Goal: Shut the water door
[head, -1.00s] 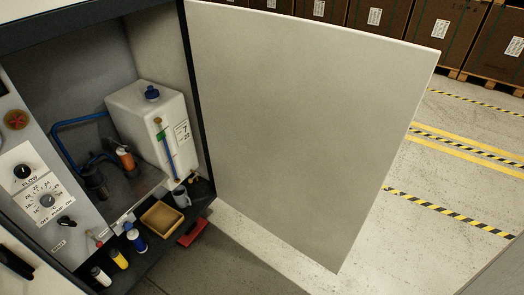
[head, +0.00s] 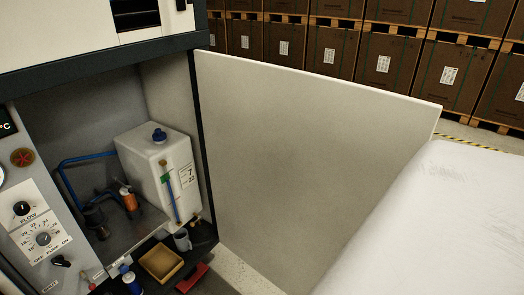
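The water door (head: 300,150) is a large pale panel, swung wide open to the right of the cabinet and attached at its right side post. The open compartment shows a white water tank (head: 150,170) with a blue cap, marked 7 and 22. My gripper is not in view. A large white rounded shape, which looks like part of my own arm, fills the lower right and hides the lower right part of the door. I cannot tell whether it touches the door.
The control panel (head: 40,228) with dials stands left of the compartment. On the ledge below are a tan tray (head: 161,264), a grey mug (head: 182,240) and a bottle (head: 131,282); a red object (head: 192,278) lies beside them. Stacked brown boxes (head: 385,58) line the back.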

